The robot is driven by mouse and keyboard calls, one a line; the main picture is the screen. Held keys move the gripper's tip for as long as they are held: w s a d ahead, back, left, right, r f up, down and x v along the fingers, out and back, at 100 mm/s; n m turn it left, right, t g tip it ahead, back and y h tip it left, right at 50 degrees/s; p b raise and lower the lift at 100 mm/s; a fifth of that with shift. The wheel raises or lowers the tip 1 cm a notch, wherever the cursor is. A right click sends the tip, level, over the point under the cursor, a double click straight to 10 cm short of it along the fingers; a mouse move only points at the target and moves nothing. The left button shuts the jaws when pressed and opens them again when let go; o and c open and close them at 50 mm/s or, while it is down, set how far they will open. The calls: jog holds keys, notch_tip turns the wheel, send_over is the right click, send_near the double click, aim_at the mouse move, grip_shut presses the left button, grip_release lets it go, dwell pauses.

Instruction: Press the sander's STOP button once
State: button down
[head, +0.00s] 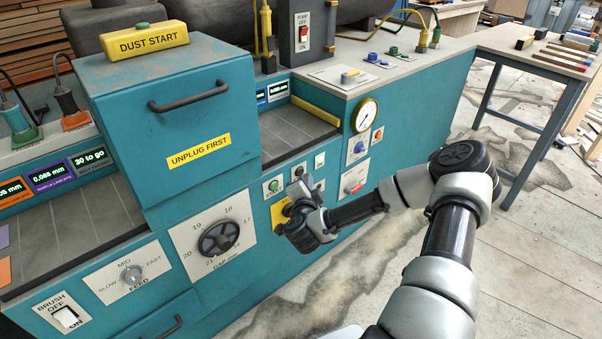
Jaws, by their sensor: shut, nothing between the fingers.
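The sander is a large teal machine (215,110) with its control panel facing me. My gripper (298,188) is shut and empty, close to the front panel in the middle of the head view. A yellow plate (279,212) is partly hidden behind my gripper. The STOP label cannot be read, and I cannot tell whether my gripper touches the panel.
A red control (355,186) and a blue knob (360,147) sit right of my gripper, below a round gauge (365,115). A black handwheel (219,238) and a feed knob (131,274) are left. A bench (535,55) stands behind right; floor at right is mostly clear.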

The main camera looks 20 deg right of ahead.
jog(key=shift+w, duration=0.2)
jog(key=shift+w+a, duration=0.15)
jog(key=shift+w, duration=0.1)
jog(key=shift+w+a, duration=0.15)
jog(key=shift+w, duration=0.25)
dwell(0.7)
dwell(0.4)
jog(key=shift+s+d+p, duration=0.25)
jog(key=shift+s+p, duration=0.1)
jog(key=shift+s, duration=0.5)
jog(key=shift+s+d+p, duration=0.1)
jog(key=shift+s+d, duration=0.2)
jog(key=shift+s, duration=0.5)
jog(key=shift+s+d+p, duration=0.1)
jog(key=shift+s+d, duration=0.15)
jog(key=shift+s, duration=0.5)
jog(key=shift+s+d+p, duration=0.1)
jog(key=shift+s+d, duration=0.2)
jog(key=shift+s, duration=0.5)
